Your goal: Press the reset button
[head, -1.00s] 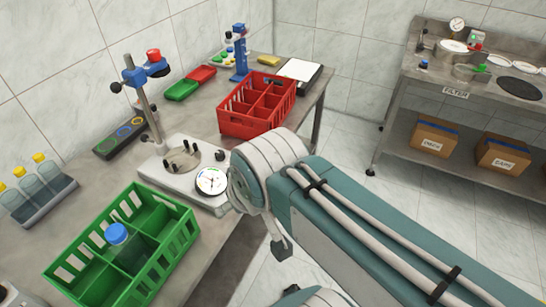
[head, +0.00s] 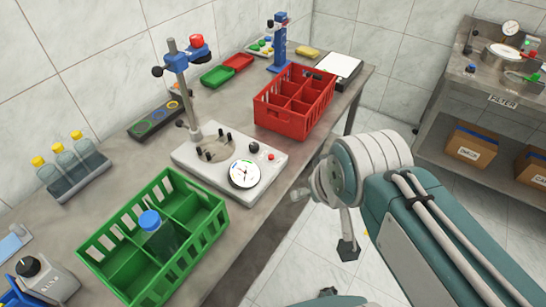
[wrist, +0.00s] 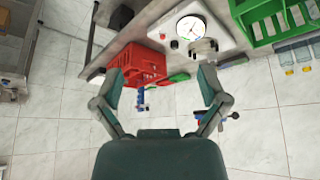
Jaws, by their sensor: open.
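A white capping stand (head: 196,152) with a round dial (head: 244,173) stands on the steel bench. A small red button (head: 271,157) and a dark knob (head: 253,148) sit on its base. Another red knob or button (head: 197,41) tops its blue head. I see no label saying reset on either. The stand's base (wrist: 217,37) and dial (wrist: 191,27) also show in the wrist view, upside down. My gripper (wrist: 161,82) is open and empty, its fingers wide apart, with clear air between it and the stand. In the head view my arm hides most of the gripper.
A green crate (head: 211,233) holding a blue-capped bottle (head: 158,234) stands in front of the stand. A red crate (head: 273,117) stands behind it. Yellow-capped bottles (head: 64,161) line the wall side.

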